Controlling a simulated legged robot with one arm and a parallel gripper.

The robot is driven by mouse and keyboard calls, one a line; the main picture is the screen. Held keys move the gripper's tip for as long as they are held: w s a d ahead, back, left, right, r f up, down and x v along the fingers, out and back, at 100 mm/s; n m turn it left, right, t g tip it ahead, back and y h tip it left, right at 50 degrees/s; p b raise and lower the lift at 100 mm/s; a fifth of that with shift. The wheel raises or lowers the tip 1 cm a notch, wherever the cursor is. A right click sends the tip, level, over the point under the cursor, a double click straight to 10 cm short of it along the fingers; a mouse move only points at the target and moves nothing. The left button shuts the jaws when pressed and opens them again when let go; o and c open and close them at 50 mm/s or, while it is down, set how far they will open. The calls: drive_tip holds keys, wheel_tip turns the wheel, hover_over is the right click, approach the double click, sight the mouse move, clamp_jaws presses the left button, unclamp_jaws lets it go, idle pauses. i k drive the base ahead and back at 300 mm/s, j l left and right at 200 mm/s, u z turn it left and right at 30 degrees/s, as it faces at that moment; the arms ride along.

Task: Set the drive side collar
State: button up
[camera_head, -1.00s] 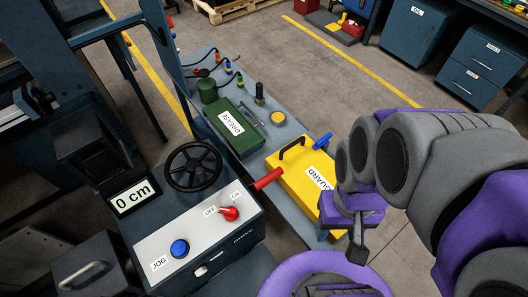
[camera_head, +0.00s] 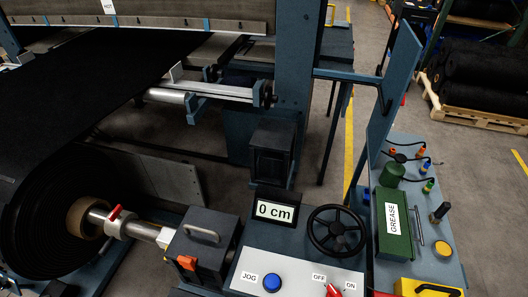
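A dark roll of belt (camera_head: 45,225) at the lower left is on a metal shaft (camera_head: 145,230). A tan core ring (camera_head: 82,217) shows at the roll's end. Beside it, a pale collar (camera_head: 117,228) with a red lever (camera_head: 115,211) sits around the shaft. I cannot tell whether the collar touches the core or whether its lever is locked. The shaft runs right into a dark housing (camera_head: 205,235) with a grey handle and an orange tab (camera_head: 187,263). My gripper is not in view.
The control console has a "0 cm" display (camera_head: 275,211), a handwheel (camera_head: 338,231), a blue JOG button (camera_head: 272,281) and a red OFF/ON switch (camera_head: 333,291). A bench at right holds the green GREASE box (camera_head: 394,225) and part of a yellow case (camera_head: 428,287). Floor shows beyond it.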

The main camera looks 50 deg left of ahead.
sight(114, 230)
drive_tip(key=k+j+u, duration=0.1)
drive_tip(key=k, duration=1.05)
drive_tip(key=k+u, duration=0.1)
drive_tip(key=u, duration=1.6)
drive_tip(key=i+l+u, duration=0.2)
drive_tip(key=u, duration=0.25)
drive_tip(key=i+l+u, duration=0.25)
drive_tip(key=u, duration=0.25)
drive_tip(key=k+l, duration=0.05)
